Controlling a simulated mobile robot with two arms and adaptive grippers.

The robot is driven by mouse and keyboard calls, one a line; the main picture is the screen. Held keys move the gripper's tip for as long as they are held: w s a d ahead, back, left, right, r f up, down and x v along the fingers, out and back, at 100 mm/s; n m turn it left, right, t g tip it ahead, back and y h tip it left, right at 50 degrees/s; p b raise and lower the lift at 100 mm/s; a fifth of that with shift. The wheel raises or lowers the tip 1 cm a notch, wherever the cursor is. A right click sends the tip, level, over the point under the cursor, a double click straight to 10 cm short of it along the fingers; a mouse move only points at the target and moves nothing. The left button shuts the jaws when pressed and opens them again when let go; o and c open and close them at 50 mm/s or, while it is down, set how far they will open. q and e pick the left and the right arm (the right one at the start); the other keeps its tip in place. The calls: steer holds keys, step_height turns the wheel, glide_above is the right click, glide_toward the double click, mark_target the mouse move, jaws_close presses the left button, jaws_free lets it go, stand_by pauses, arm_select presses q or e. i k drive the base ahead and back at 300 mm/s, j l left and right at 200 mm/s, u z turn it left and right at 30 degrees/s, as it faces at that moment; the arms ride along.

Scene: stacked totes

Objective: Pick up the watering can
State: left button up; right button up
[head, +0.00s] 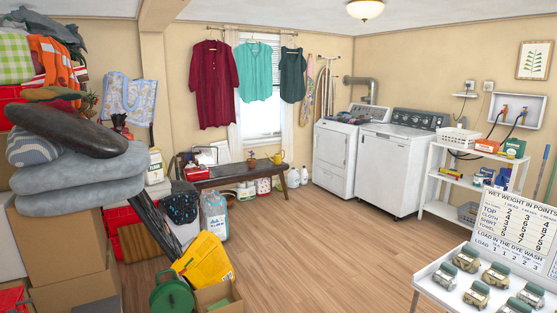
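A small yellow watering can (276,158) stands upright at the right part of a dark wooden bench (238,174), below the window on the back wall. It is far from the camera and small in the picture. Neither of my grippers shows in the head view, so nothing is seen touching the can.
Stacked cushions (80,180) and boxes fill the left. A yellow bag (203,262) and a green round object (172,294) lie at the front left. A washer (390,170) and a white shelf (470,190) stand right. The wooden floor (330,245) between is clear.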

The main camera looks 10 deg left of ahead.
mark_target(277, 158)
steer(key=i+u, duration=0.1)
steer(key=i, duration=4.65)
steer(key=l, duration=0.1)
